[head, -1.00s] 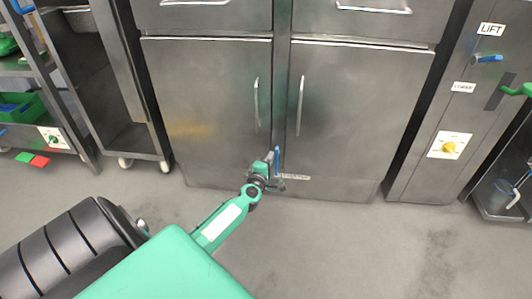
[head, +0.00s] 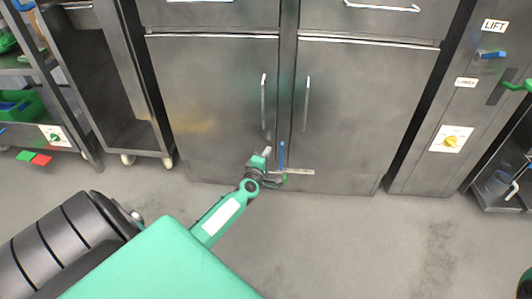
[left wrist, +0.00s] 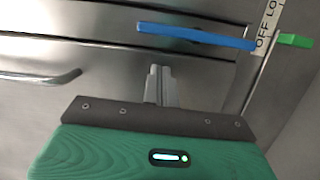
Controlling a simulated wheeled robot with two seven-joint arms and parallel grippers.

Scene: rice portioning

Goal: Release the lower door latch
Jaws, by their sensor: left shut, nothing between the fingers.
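The lower door latch is a blue lever (head: 282,154) standing upright near the foot of the steel cabinet, by the seam between its two lower doors. In the left wrist view the blue lever (left wrist: 195,36) runs across the upper middle. A white label strip (head: 299,172), partly reading "OFF LO" in the left wrist view (left wrist: 268,27), sits beside it. My left gripper (head: 271,181) is low at the doors, just left of the lever. Its fingers (left wrist: 160,72) are shut and empty, pointing toward the lever with a visible gap in the picture. My right gripper is out of view.
A small green handle (left wrist: 296,40) sits beside the label. Two upright door handles (head: 263,101) (head: 307,103) are above the lever. A wheeled rack (head: 128,130) stands left, a control panel with a yellow knob (head: 451,141) right. The floor in front is clear.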

